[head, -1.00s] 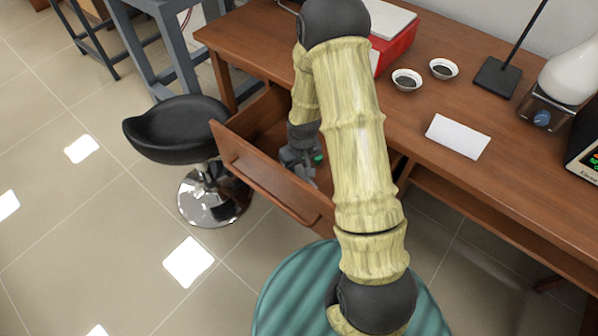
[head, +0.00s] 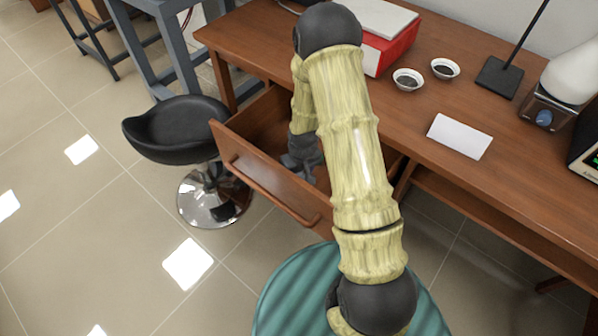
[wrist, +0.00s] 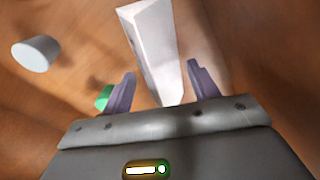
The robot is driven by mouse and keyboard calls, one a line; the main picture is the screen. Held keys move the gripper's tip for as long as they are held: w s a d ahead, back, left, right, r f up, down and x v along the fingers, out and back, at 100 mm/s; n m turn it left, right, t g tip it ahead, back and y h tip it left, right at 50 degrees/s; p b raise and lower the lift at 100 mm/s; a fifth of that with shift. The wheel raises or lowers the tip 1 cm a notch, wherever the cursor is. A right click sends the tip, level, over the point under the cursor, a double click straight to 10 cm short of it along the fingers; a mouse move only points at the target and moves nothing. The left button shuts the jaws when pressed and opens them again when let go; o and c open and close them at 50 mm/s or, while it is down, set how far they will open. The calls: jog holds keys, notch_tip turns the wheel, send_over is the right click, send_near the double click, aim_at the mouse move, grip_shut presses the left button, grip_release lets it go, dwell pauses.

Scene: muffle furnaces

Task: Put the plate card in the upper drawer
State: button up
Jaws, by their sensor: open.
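The open drawer (head: 250,168) sticks out from under the wooden desk on the left. My gripper (head: 302,166) is down inside it, partly hidden by my arm in the head view. In the wrist view my gripper (wrist: 161,70) is open, with a white wedge-shaped thing (wrist: 150,50) between and beyond its fingers. I cannot tell whether it touches them or is the plate card. A white card (head: 459,137) lies on the desktop, apart from my gripper. A pale cylinder (wrist: 36,54) and a green thing (wrist: 104,97) also show against the wood.
Two small dishes (head: 408,79) with dark contents, a red box (head: 392,50), a stand base (head: 497,77) and a device with a white flask (head: 551,106) stand on the desk. A black stool (head: 178,130) is left of the drawer. The desktop around the card is clear.

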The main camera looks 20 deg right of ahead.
notch_tip(320, 180, up, 12)
jog(key=s+p, duration=0.1)
jog(key=p, duration=0.1)
jog(key=shift+s+d+p, duration=0.15)
jog(key=shift+s+p, duration=0.05)
jog(key=shift+p, duration=0.1)
jog(key=shift+r, duration=0.1)
dwell(0.4)
notch_tip(320, 180, up, 9)
jog(key=m, duration=0.1)
send_over(302, 174)
jog(key=s, duration=0.5)
jog(key=s+r+m+t, duration=0.1)
jog(key=s+r, duration=0.4)
jog(key=s, duration=0.2)
jog(key=shift+s+r+m, duration=0.15)
jog(key=shift+s+m, duration=0.1)
jog(key=shift+m, duration=0.15)
